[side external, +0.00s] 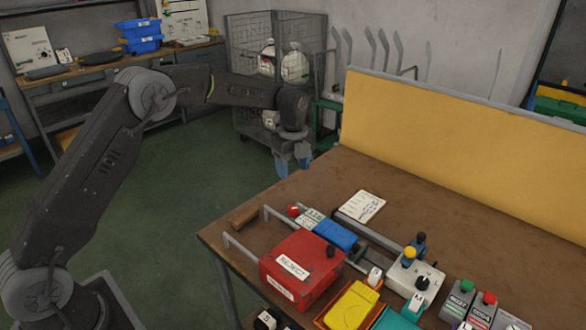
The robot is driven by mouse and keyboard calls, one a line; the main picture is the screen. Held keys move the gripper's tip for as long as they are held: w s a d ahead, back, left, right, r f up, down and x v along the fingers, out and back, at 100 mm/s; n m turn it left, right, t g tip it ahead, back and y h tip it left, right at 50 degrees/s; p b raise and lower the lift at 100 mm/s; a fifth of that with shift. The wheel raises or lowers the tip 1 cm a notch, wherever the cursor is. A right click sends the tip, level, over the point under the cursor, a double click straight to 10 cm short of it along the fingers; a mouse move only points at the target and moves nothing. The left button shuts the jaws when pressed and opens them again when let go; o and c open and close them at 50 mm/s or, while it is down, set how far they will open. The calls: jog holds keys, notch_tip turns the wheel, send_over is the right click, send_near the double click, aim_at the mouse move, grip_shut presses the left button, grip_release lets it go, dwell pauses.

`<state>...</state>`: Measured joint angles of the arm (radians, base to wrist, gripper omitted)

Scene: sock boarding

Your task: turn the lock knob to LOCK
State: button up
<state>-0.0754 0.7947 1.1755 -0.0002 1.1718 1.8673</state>
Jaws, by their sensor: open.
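A pale control box (402,279) sits on the brown table, right of the red box. It carries a black knob (422,283) with small marks around it, too small to read; this looks like the lock knob, but I cannot tell its setting. A yellow-topped lever (409,254) and a dark lever (420,242) stand up from the same box. My gripper (292,168) points down with its blue fingers apart and nothing between them. It is in the air beyond the table's far left edge, well away from the knob.
A red box labelled REJECT (301,265), a blue sock-like piece (335,234), a yellow tray (350,306) and a paper card (361,206) are on the table. Green and red button boxes stand at right. A yellow panel (460,150) closes the back. The table's back left is clear.

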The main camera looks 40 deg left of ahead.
aim_at(293, 208)
notch_tip(293, 208, down, 14)
jog(key=m, duration=3.6)
jog(key=shift+r, duration=0.2)
jog(key=shift+c, duration=0.2)
